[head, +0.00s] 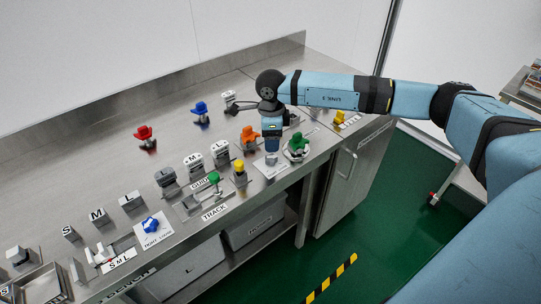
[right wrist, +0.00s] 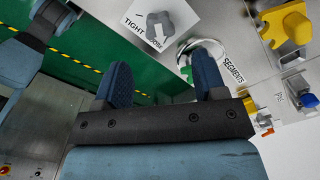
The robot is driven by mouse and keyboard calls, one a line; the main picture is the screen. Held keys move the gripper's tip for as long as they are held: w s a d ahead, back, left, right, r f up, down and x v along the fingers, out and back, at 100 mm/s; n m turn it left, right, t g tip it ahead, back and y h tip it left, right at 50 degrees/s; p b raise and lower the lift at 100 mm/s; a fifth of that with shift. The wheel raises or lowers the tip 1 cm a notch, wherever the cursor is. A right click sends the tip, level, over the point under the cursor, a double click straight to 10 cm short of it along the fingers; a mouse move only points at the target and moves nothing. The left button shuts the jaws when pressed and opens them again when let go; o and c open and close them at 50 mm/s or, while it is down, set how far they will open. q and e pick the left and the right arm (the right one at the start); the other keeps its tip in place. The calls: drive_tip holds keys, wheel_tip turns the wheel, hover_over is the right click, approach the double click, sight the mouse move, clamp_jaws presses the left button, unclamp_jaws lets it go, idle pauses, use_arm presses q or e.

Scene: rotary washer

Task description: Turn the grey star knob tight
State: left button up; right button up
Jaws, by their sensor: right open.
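The grey star knob (right wrist: 160,24) sits on a white plate (right wrist: 135,14) marked TIGHT and LOOSE in the right wrist view. In the head view the plate (head: 266,170) shows under my right gripper, and the knob is mostly hidden there. My right gripper (head: 272,151) points down over the plate. In the right wrist view its two blue fingers (right wrist: 160,75) are apart with nothing held, and the knob lies beyond the fingertips, apart from them. My left gripper is not in view.
A green knob in a metal ring (head: 298,147) stands close right of my gripper, an orange part (head: 249,136) close left. A yellow-topped post (head: 240,172), green-topped lever (head: 214,178) and blue star knob (head: 151,224) stand farther left. The bench's back strip is mostly clear.

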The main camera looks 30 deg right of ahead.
sight(271, 157)
wheel_tip(271, 157, down, 8)
drive_tip(key=shift+r, duration=0.15)
drive_tip(key=c, duration=0.9)
drive_tip(key=shift+c, duration=0.2)
